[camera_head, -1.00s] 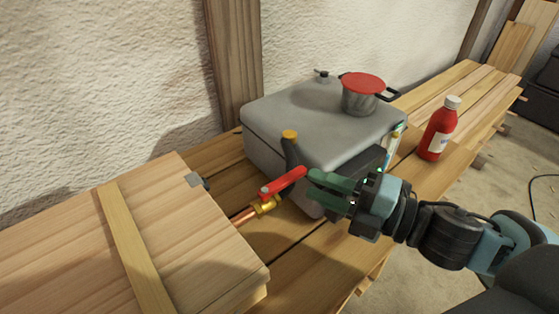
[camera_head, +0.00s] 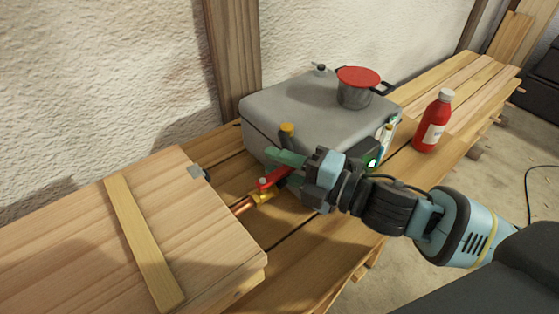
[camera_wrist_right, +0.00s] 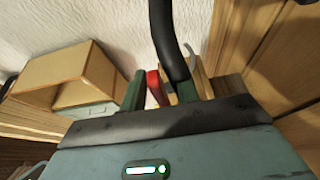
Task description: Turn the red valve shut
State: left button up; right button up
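The red valve lever (camera_head: 272,178) sits on a brass valve body (camera_head: 262,197) on a copper pipe (camera_head: 243,205), between the wooden box and the grey case. Its far end is hidden by my right gripper (camera_head: 287,162). In the right wrist view the red lever (camera_wrist_right: 155,89) stands between the two green fingers of my right gripper (camera_wrist_right: 168,90), close to the left finger. The fingers are spread, with a gap on the lever's right side. I cannot tell whether the left finger touches it. My left gripper is not in view.
A grey case (camera_head: 300,108) stands right behind the valve, with a red-lidded pot (camera_head: 355,90) on top. A black handle with a yellow end (camera_head: 287,128) rises beside the gripper. A wooden box (camera_head: 190,235) lies left. A red bottle (camera_head: 433,122) stands right on the bench.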

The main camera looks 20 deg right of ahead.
jog(key=shift+w+a, duration=0.1)
grip_shut()
dwell(0.3)
jog(key=shift+w, duration=0.1)
